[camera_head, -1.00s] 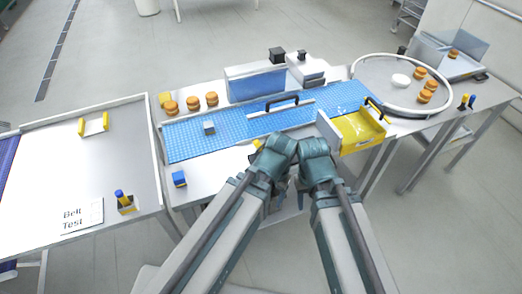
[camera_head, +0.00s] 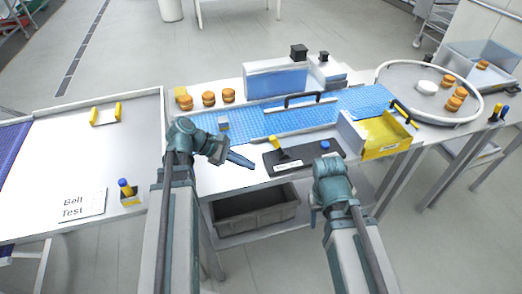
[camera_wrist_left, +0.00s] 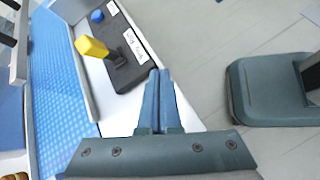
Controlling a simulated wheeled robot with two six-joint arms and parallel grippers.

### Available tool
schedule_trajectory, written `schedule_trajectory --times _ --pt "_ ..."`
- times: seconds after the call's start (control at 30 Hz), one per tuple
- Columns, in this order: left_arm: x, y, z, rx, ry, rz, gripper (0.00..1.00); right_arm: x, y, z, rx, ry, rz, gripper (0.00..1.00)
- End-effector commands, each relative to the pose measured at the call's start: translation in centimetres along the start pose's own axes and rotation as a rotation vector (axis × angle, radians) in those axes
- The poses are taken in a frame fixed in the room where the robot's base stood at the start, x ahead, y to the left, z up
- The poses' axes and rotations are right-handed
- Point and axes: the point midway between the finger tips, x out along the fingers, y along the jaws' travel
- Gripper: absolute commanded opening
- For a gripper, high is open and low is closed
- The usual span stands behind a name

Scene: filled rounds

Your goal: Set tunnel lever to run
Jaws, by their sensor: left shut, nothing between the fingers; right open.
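The lever with a yellow handle (camera_head: 279,143) stands on a dark panel (camera_head: 329,163) at the front edge of the middle table. In the left wrist view, the yellow handle (camera_wrist_left: 92,48) rises at the upper left from the dark panel (camera_wrist_left: 130,72), leaning left. A white label (camera_wrist_left: 134,43) lies beside it; its words are too small to read surely. My left gripper (camera_head: 252,166) is shut and empty, left of the lever and apart from it; its fingertips (camera_wrist_left: 160,72) show in the wrist view. My right gripper (camera_head: 314,215) is open, low in front of the panel, its fingers partly hidden.
A blue button (camera_head: 325,146) sits on the panel's right part. Behind is the blue belt (camera_head: 248,129) with a small cube (camera_head: 223,123) and a tunnel (camera_head: 277,83). A yellow bin (camera_head: 385,140) stands right. A grey crate (camera_head: 255,213) sits below.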

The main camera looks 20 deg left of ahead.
Motion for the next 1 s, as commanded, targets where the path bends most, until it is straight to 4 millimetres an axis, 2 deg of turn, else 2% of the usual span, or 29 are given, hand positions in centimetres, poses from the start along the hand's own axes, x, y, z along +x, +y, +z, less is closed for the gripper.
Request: schedule_trajectory --times 0.03,0.1,0.3,0.4,0.8,1.0 --pt "-1.1 0.6 -1.3 -0.082 -0.036 0.052 0.0 1.0 -0.1 -0.1 0.0 0.0 0.0 0.5" --pt "-2.7 1.3 -2.0 -0.181 -0.09 0.11 0.0 1.5 -0.1 -0.1 0.0 0.0 0.0 0.5" --pt "-6.5 2.4 -3.4 -0.377 -0.213 0.221 0.0 2.5 -0.2 -0.1 0.0 0.0 0.0 0.5" --pt "-7.6 2.7 -3.7 -0.425 -0.249 0.248 0.0 2.7 -0.3 -0.2 0.0 0.0 0.0 0.5" --pt "-8.2 2.8 -3.8 -0.455 -0.271 0.262 0.0 2.8 -0.3 -0.2 0.0 0.0 0.0 0.5" --pt "-7.3 3.1 -3.7 -0.454 -0.271 0.261 0.0 3.3 -0.3 -0.2 0.0 0.0 0.0 0.5"
